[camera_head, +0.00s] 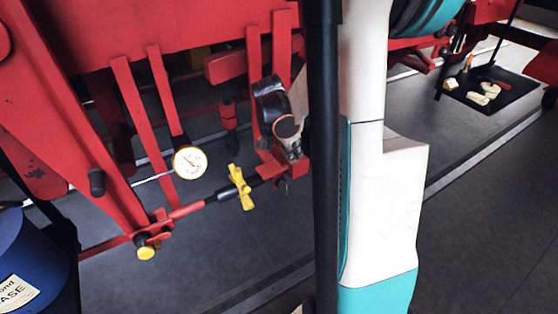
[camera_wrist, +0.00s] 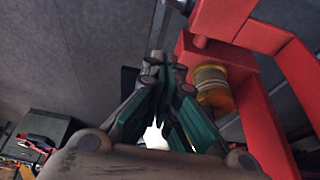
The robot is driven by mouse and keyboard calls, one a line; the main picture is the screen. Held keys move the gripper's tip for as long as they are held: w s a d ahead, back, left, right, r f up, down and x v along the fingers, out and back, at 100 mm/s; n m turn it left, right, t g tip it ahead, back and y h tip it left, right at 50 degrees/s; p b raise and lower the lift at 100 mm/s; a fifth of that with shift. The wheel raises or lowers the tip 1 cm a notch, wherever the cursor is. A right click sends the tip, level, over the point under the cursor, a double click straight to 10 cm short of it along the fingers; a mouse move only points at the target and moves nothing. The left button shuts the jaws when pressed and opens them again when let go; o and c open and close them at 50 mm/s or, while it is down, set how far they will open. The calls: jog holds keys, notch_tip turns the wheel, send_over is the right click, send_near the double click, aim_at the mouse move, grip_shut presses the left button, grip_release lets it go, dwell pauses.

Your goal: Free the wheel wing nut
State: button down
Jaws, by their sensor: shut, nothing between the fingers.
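The yellow wing nut (camera_head: 240,187) sits on a dark threaded section of the red rod (camera_head: 187,210) in the head view, its wings standing up and down. My gripper (camera_wrist: 162,68) is shut and empty in the wrist view, its fingertips together. Beside the fingertips, on the right, is an amber-yellow cylinder (camera_wrist: 213,88) against a red bracket (camera_wrist: 245,95). I cannot tell whether this cylinder belongs to the wing nut.
A white dial gauge (camera_head: 189,162) hangs left of the wing nut. A yellow knob (camera_head: 147,253) is at the rod's left end. Red bars (camera_head: 130,130) crowd the space above. A blue drum (camera_head: 35,255) stands at lower left. A black tray (camera_head: 512,94) with parts lies at far right.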

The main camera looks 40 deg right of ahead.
aim_at(284, 187)
jog(key=w+b+x, duration=0.1)
jog(key=b+x, duration=0.3)
jog(key=x, duration=0.6)
jog(key=a, duration=0.4)
jog(key=shift+r+b, duration=0.1)
jog(key=shift+b, duration=0.25)
jog(key=shift+w+h, duration=0.15)
jog(key=shift+h, duration=0.15)
